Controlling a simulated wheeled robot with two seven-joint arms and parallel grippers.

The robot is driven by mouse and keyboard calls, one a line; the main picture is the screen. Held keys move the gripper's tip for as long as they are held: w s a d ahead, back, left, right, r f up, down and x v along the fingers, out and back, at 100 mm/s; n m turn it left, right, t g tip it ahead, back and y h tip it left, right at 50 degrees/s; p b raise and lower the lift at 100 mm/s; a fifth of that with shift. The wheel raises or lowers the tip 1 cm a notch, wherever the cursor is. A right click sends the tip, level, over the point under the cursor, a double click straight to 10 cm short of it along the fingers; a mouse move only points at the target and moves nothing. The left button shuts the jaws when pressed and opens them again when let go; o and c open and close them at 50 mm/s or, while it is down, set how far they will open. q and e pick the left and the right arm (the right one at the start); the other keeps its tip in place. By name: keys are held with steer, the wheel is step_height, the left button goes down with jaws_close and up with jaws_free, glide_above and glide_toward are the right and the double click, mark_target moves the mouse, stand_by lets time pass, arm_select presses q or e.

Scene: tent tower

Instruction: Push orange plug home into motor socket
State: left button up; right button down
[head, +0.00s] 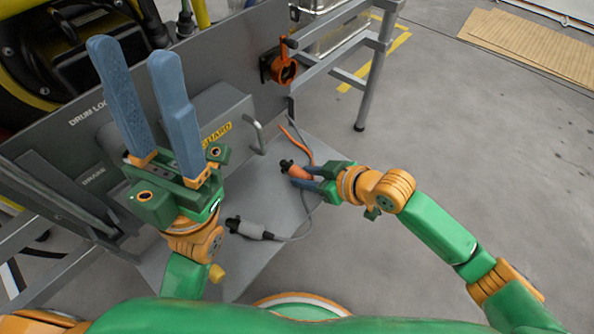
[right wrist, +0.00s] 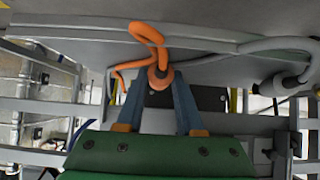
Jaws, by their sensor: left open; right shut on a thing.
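The orange plug (head: 295,170) with a black front end is held between the blue fingers of my right gripper (head: 303,178), over the grey shelf. It also shows in the right wrist view (right wrist: 160,77), between the fingertips, with its orange cable looping above. The motor socket (head: 283,68), with an orange ring and raised orange cover, is on the grey panel's upper right. The plug is well apart from it. My left gripper (head: 133,50) is open and empty, its blue fingers pointing up in front of the panel. The socket is not clear in the right wrist view.
A grey plug (head: 249,229) with a grey cable lies on the shelf (head: 245,268); it also shows in the right wrist view (right wrist: 284,83). A grey box (head: 222,113) with a handle (head: 255,134) sticks out from the panel (head: 205,65). A metal frame (head: 372,70) stands right of the socket.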

mark_target(307, 177)
steer(key=shift+r+p, duration=2.35)
steer(key=shift+p, duration=0.6)
steer(key=shift+f, duration=0.1)
